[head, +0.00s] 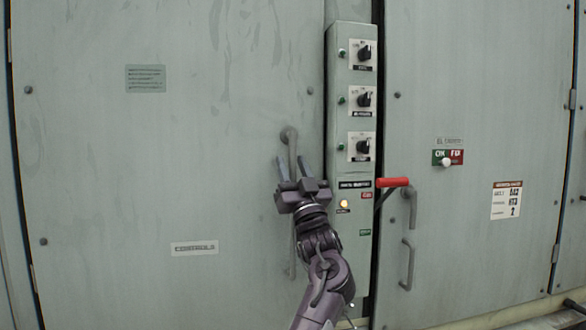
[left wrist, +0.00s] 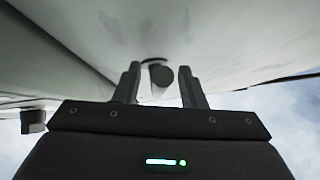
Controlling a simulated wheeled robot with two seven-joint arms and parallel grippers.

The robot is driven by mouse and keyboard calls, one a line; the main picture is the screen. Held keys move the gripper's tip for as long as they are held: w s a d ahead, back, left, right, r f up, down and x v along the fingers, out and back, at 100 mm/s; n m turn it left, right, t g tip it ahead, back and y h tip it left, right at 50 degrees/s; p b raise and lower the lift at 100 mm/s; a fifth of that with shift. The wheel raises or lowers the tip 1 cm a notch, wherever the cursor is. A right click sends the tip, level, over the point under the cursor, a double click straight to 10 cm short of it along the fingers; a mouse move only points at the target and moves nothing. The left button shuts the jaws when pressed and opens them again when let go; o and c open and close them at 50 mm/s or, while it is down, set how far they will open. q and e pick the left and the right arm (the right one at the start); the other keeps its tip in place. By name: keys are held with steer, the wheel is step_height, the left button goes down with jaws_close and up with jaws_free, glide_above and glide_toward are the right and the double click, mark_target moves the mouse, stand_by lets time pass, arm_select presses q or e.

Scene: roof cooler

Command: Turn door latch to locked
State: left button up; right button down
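The left cabinet door (head: 110,135) carries a grey door latch (head: 289,135). Its round pivot is at the top and its lever hangs straight down. My left gripper (head: 292,159) is in front of the lever, just below the pivot. Its two fingers are apart, one on each side of the lever; I cannot tell whether they touch it. The gripper hides the lever's lower end. In the left wrist view, my left gripper (left wrist: 159,69) shows open fingers with the round latch end (left wrist: 161,75) between them. My right gripper is not in view.
A narrow control panel (head: 341,190) with several black knobs stands right of the latch. A red-handled lever (head: 393,182) sticks out beside it. The right door (head: 470,240) has its own latch (head: 411,207) and pull handle (head: 407,265). A pull handle (head: 292,262) shows partly behind my arm.

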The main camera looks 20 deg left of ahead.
arm_select(q)
steer(key=b+v, duration=0.2)
steer(key=v, duration=0.4)
steer(key=shift+s+d+f, duration=0.15)
steer(key=shift+f, duration=0.15)
steer(key=shift+s+d+f, duration=0.3)
steer(key=shift+f, duration=0.05)
